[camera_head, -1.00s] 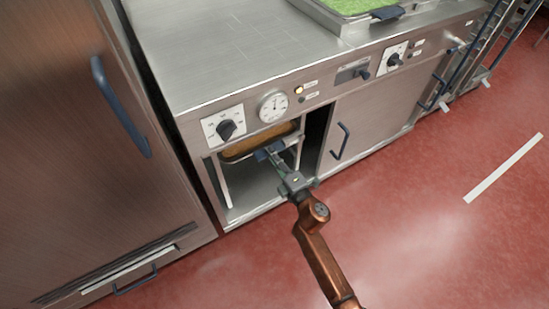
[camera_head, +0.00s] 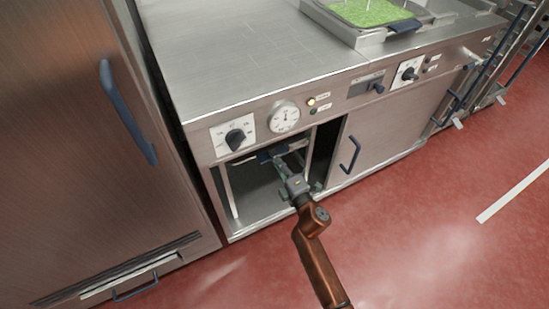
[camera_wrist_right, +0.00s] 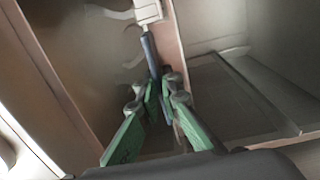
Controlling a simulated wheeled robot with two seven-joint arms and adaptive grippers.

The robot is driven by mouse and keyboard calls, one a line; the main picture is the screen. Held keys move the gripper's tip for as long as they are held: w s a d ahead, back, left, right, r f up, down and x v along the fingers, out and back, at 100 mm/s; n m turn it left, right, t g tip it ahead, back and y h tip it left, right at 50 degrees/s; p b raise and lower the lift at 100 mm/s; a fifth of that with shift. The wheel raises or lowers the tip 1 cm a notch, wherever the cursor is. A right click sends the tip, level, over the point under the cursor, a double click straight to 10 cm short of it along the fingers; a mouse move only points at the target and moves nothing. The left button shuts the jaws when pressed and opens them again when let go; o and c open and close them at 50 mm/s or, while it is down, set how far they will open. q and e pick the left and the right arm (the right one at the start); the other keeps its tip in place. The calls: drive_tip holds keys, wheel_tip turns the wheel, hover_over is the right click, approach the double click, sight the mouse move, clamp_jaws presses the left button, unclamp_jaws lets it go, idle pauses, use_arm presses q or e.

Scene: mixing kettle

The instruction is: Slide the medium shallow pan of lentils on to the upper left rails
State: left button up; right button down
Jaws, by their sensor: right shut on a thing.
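The pan of lentils is in the top of the open left compartment (camera_head: 262,197) under the counter in the head view. Only its dark blue front handle (camera_head: 268,154) and a thin strip of its front show; the lentils are hidden under the control panel. My right gripper (camera_head: 282,157) is at the compartment opening, shut on that handle. In the wrist view the green-padded fingers (camera_wrist_right: 161,84) close around a dark blue bar (camera_wrist_right: 150,54). How the pan's rims sit on the rails cannot be told. My left gripper is out of view.
The control panel (camera_head: 325,108) is close above the gripper. A closed door (camera_head: 376,145) with a blue handle stands to the right. A tall steel cabinet (camera_head: 75,150) is at left. A pan of green food (camera_head: 370,12) is on the counter. The compartment's lower space is empty.

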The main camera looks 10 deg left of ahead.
drive_tip(key=shift+w+a+r, duration=0.25)
drive_tip(key=shift+a, duration=0.05)
idle(0.4)
drive_tip(key=c, duration=2.1)
unclamp_jaws()
drive_tip(key=shift+o, duration=0.4)
drive_tip(key=shift+d+f, duration=0.15)
drive_tip(key=shift+f, duration=0.45)
drive_tip(key=o, duration=0.4)
drive_tip(key=shift+r, duration=0.15)
drive_tip(key=shift+o, duration=0.2)
drive_tip(key=shift+s+r, duration=0.1)
drive_tip(key=shift+s, duration=0.05)
